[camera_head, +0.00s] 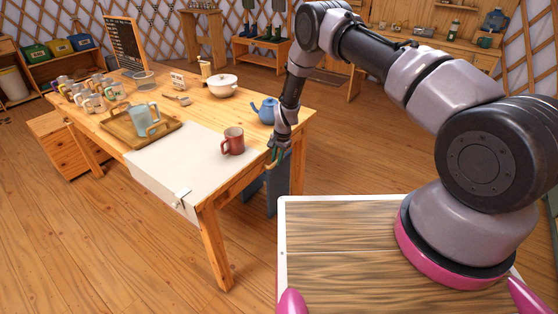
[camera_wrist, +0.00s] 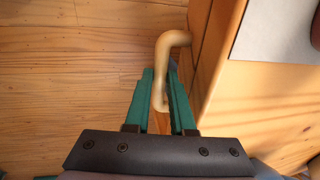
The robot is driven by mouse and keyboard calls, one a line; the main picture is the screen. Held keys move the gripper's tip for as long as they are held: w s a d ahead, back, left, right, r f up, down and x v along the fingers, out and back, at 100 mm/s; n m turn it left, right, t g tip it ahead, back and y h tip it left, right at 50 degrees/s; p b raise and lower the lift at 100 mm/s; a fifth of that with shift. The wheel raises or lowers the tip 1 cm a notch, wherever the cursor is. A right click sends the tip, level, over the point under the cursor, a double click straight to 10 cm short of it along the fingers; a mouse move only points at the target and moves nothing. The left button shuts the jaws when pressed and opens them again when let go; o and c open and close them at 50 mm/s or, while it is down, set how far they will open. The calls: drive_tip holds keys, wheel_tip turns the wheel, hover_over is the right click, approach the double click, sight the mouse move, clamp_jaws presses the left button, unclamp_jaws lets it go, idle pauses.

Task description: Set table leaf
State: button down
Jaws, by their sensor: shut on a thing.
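The wooden table (camera_head: 305,115) stands in front of me, its near end close to my gripper (camera_head: 275,157). My gripper is at the table's right end edge, just below the top. In the wrist view, the teal fingers of my gripper (camera_wrist: 160,90) are shut on a bent beige handle (camera_wrist: 172,42). The handle curves right towards the table's wooden side, which also shows in the wrist view (camera_wrist: 235,90); its join to the table is unclear. No separate leaf can be told apart from the table.
A white cloth (camera_head: 190,160) covers the table's near end, with a red mug (camera_head: 232,141) on it. A grey-blue object (camera_head: 278,185) is under the table. Floor at left is clear.

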drive_tip(key=shift+w+a+r, duration=0.15)
drive_tip(key=shift+w+a, duration=0.05)
drive_tip(key=shift+a, duration=0.1)
drive_tip(key=c, duration=1)
unclamp_jaws()
drive_tip(key=shift+c, duration=0.2)
wheel_tip(320, 180, up, 10)
drive_tip(key=s+d, duration=0.1)
drive_tip(key=d, duration=0.1)
drive_tip(key=shift+s+r, duration=0.2)
